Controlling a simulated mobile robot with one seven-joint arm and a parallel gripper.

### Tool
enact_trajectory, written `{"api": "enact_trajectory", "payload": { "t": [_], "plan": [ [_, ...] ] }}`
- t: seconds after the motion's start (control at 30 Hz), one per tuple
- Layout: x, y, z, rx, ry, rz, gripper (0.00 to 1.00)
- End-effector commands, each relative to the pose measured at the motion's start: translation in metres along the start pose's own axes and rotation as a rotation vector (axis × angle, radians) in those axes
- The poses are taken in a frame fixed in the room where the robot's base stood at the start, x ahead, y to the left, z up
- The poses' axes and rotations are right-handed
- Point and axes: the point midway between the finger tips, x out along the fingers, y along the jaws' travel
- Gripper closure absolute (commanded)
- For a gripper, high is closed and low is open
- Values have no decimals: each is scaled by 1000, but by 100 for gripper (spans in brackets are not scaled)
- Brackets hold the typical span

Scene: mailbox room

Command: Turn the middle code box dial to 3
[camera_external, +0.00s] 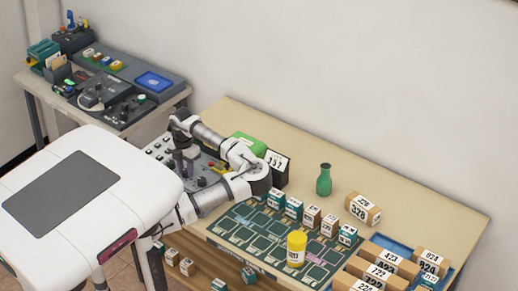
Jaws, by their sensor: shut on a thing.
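A grey control panel (211,178) with several small knobs and buttons lies on the left end of the wooden table. My gripper (182,172) points down over this panel, with its fingertips low among the knobs. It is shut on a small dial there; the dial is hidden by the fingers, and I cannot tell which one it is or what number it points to. A black box with a white number card (278,161) stands to the right of my arm; its digits are too small to read surely.
A green circuit-patterned mat (243,236) lies in front. My forearm crosses low over the panel's right side. The table's back middle is clear.

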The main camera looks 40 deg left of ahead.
Motion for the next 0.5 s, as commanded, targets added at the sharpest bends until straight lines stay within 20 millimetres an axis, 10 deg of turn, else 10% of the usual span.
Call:
{"api": "enact_trajectory", "payload": {
  "t": [0.5],
  "plan": [
    [4, 0, 0, -370, -3, 1, 93]
  ]
}}
